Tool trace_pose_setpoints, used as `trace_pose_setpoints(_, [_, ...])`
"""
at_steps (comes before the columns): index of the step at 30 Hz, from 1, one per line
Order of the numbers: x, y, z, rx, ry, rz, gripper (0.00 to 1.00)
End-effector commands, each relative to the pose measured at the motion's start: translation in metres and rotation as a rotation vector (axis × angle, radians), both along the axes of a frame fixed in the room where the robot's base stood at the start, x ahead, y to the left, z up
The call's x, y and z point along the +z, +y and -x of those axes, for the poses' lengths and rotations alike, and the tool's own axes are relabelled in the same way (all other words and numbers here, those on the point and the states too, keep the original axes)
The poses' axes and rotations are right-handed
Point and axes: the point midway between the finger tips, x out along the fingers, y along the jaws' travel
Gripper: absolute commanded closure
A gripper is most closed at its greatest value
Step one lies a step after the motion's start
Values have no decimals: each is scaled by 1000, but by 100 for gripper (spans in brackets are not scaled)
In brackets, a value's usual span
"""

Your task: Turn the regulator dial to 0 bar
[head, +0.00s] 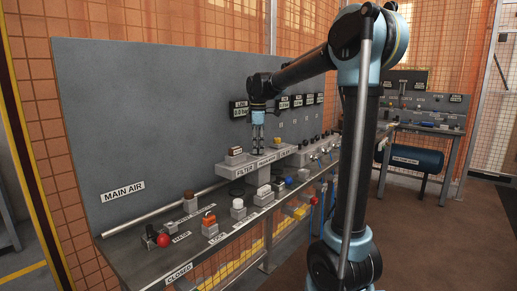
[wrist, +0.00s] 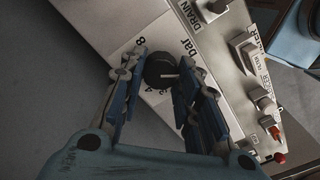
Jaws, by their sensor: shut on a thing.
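The regulator dial (wrist: 160,70) is a dark round knob on a pale panel in the wrist view. A light pointer line on it points right in the picture, towards the "bar" lettering. An "8" and smaller numbers stand around the knob; some are partly hidden. My gripper (wrist: 160,82) has its blue-padded fingers on both sides of the knob and is shut on it. In the head view my gripper (head: 258,145) reaches down onto the pale regulator box (head: 227,168), and the dial is hidden there.
A small display labelled LINE (head: 239,109) hangs on the grey board behind my wrist; its digits are hard to read. The bench (head: 135,257) carries a red knob (head: 162,241), an orange lock part (head: 209,219) and several other controls. A DRAIN label (wrist: 200,27) lies beyond the dial.

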Motion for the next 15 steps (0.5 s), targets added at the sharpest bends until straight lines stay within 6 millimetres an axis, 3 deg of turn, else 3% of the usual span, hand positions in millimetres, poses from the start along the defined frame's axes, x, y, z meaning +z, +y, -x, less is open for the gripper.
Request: trace_pose_setpoints(15, [0,-2,0,83,1,3,94])
